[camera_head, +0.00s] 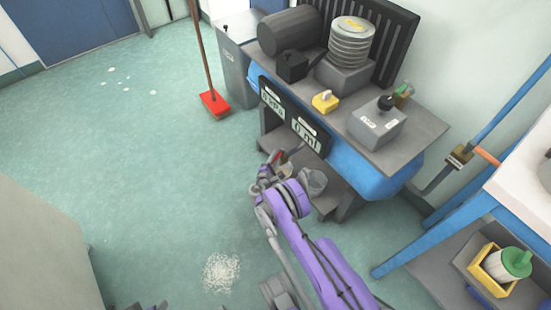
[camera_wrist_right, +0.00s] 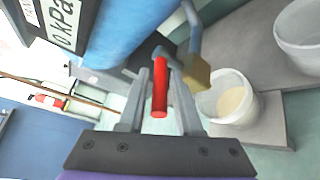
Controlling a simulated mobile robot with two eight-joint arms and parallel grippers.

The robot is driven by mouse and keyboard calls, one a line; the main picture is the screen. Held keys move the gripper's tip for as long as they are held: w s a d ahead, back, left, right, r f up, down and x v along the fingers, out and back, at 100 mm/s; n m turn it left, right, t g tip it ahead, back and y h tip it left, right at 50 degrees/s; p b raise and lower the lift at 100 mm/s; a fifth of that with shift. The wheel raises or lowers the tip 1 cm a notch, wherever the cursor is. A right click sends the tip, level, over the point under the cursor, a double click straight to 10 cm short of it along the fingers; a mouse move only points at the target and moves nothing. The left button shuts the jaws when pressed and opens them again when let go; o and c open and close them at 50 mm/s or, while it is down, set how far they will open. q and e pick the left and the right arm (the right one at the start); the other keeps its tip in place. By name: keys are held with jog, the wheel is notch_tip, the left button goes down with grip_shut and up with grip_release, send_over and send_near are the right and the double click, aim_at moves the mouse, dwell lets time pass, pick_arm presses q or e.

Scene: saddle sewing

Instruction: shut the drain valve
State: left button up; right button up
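The drain valve's red lever (camera_wrist_right: 160,88) lies between the two fingers of my right gripper (camera_wrist_right: 163,95) in the right wrist view. The fingers stand apart on either side of it, with narrow gaps showing, so the gripper looks open around the lever. The brass valve body (camera_wrist_right: 197,73) sits just right of the lever, below a blue-grey pipe. In the head view my right gripper (camera_head: 270,172) is beside the lower shelf under the blue tank (camera_head: 362,170), and partly hides the valve. My left gripper cannot be made out.
A white bucket (camera_wrist_right: 232,100) with pale contents stands beside the valve, and another white bucket (camera_wrist_right: 300,35) stands farther right. Display panels (camera_head: 306,128) hang on the bench front. A red broom (camera_head: 214,103) stands left of the bench. The floor at left is mostly open, with a pale spill (camera_head: 221,272).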

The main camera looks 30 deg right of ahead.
grip_shut()
dwell(1.3)
